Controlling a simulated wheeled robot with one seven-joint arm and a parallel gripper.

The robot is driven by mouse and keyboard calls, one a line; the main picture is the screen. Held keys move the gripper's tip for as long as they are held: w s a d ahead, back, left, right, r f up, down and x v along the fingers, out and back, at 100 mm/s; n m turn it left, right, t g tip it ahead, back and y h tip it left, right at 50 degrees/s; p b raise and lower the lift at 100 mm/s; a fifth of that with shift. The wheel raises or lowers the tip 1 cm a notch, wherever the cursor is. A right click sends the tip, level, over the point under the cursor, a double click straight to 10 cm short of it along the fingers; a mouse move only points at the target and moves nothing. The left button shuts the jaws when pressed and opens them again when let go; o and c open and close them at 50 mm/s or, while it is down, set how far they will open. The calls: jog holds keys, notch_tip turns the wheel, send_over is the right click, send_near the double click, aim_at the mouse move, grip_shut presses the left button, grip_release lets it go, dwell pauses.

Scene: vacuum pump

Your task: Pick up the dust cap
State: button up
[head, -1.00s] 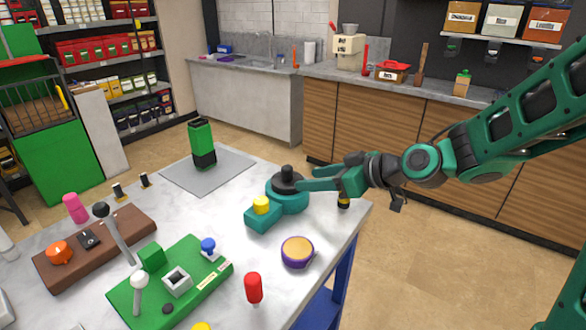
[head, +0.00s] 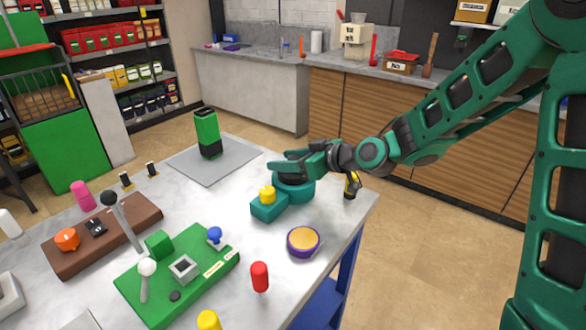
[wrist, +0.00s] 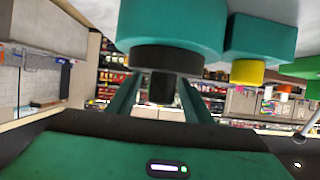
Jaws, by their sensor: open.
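A teal pump (head: 302,194) stands near the table's right edge, with a yellow cap (head: 267,194) on its lower block. A black round cap with a knob, which I take to be the dust cap, sits on the pump's round part. It is mostly hidden behind my gripper (head: 284,166) in the head view. In the wrist view, which is upside down, the black cap (wrist: 166,58) shows clearly. Its knob lies between my two open fingers (wrist: 160,90), with a gap visible beside it. Whether a finger touches it is unclear.
A purple-rimmed round container (head: 303,241) and a red-handled tool (head: 260,277) are in front of the pump. A green board (head: 165,300) is at front left. A green block (head: 207,134) stands on a grey mat behind. A yellow-black item (head: 351,185) is close right of the pump.

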jog(key=shift+w+a+f, duration=0.2)
jog(key=shift+w+a, duration=0.1)
jog(key=shift+a, duration=0.1)
jog(key=c, duration=1.1)
jog(key=shift+r, duration=0.1)
